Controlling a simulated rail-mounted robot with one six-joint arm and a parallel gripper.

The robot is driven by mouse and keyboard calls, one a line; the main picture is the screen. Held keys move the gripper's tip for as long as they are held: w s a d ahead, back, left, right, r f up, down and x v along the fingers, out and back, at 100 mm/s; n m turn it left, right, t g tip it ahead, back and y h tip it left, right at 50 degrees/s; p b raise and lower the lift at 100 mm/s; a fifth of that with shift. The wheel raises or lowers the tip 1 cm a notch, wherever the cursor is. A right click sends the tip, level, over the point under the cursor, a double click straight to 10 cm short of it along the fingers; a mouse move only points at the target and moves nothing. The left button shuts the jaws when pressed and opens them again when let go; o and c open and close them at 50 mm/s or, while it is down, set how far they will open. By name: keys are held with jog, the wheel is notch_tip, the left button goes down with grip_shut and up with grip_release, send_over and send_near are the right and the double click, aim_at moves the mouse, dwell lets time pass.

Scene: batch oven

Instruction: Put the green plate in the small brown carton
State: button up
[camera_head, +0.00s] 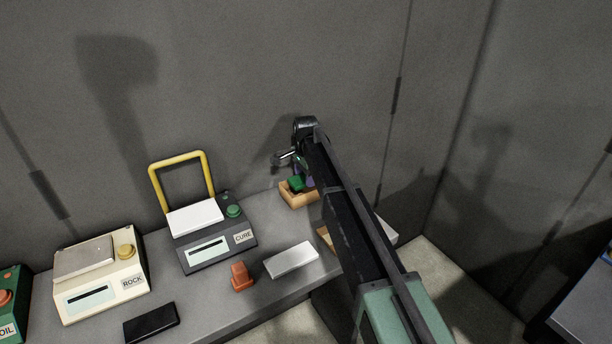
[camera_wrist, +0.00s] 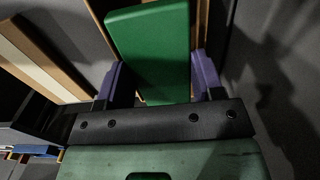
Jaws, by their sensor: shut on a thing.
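The green plate (camera_wrist: 150,45) is held between the purple fingers of my gripper (camera_wrist: 155,82) in the wrist view. In the head view the green plate (camera_head: 295,183) shows at a small brown carton (camera_head: 300,200), at its opening. The carton's brown walls (camera_wrist: 97,22) show on both sides of the plate's far end in the wrist view. Whether the plate touches the carton's floor is hidden. My gripper (camera_head: 304,180) is mostly hidden by my arm in the head view.
A second brown box (camera_head: 324,236) is partly behind my arm. The CURE machine (camera_head: 215,250) with a yellow frame, the ROCK machine (camera_head: 105,290), a white block (camera_head: 291,260), an orange piece (camera_head: 241,276) and a black block (camera_head: 151,323) stand left. A grey wall (camera_head: 240,80) rises behind.

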jog(key=shift+f, duration=0.25)
dwell(0.3)
jog(key=o, duration=1.1)
jog(key=shift+o, duration=0.2)
notch_tip(320, 180, up, 11)
jog(key=p, duration=1)
